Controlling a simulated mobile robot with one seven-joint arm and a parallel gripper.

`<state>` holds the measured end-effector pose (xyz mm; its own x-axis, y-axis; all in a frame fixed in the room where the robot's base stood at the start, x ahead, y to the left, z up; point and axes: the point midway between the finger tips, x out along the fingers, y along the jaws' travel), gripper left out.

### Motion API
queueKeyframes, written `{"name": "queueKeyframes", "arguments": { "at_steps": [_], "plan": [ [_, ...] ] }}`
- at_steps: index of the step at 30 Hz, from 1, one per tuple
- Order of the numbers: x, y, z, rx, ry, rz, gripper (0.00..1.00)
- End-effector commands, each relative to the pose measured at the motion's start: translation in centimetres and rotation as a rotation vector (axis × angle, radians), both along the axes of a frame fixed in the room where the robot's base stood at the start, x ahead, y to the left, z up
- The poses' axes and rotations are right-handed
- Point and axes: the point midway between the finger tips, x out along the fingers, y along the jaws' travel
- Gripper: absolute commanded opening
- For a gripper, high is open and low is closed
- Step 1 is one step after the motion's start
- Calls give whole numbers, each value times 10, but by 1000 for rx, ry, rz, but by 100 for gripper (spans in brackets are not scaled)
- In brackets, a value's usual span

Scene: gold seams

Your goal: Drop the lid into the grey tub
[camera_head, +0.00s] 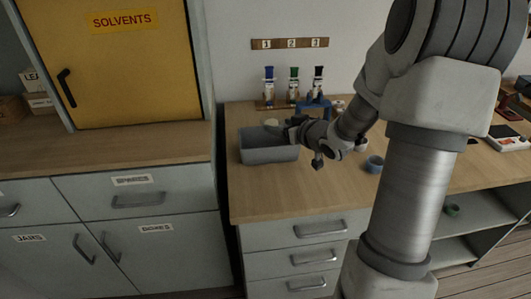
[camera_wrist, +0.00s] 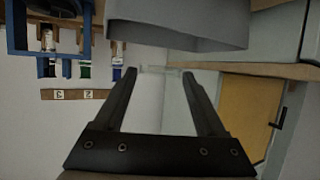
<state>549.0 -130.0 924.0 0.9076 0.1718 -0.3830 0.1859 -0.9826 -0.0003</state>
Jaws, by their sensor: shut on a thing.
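The grey tub (camera_head: 270,155) stands on the wooden counter near its left end. My gripper (camera_head: 280,127) is over the tub's back part, at about rim height or above. It is shut on the pale lid (camera_head: 271,122), which shows as a small light shape at the fingertips. In the wrist view the lid (camera_wrist: 160,69) is a thin pale strip between the two fingertips of my gripper (camera_wrist: 160,75), and the tub (camera_wrist: 180,28) fills the top of the picture. The tub's inside is mostly hidden.
Several capped bottles (camera_head: 293,87) stand behind, under a numbered strip (camera_head: 290,44). A blue-grey cup (camera_head: 375,164) stands to the right on the counter. The yellow solvents cabinet (camera_head: 120,62) is at left. The counter in front of the tub is clear.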

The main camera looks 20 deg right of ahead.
Motion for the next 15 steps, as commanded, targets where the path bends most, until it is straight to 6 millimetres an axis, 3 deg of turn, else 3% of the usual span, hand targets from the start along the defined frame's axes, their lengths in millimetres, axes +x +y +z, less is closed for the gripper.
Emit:
{"name": "queueKeyframes", "arguments": {
  "at_steps": [1,6,15],
  "plan": [
    [0,0,-12,0,0,0,14],
    [0,0,-24,0,0,0,14],
    [0,0,-26,0,0,0,14]
  ]
}}
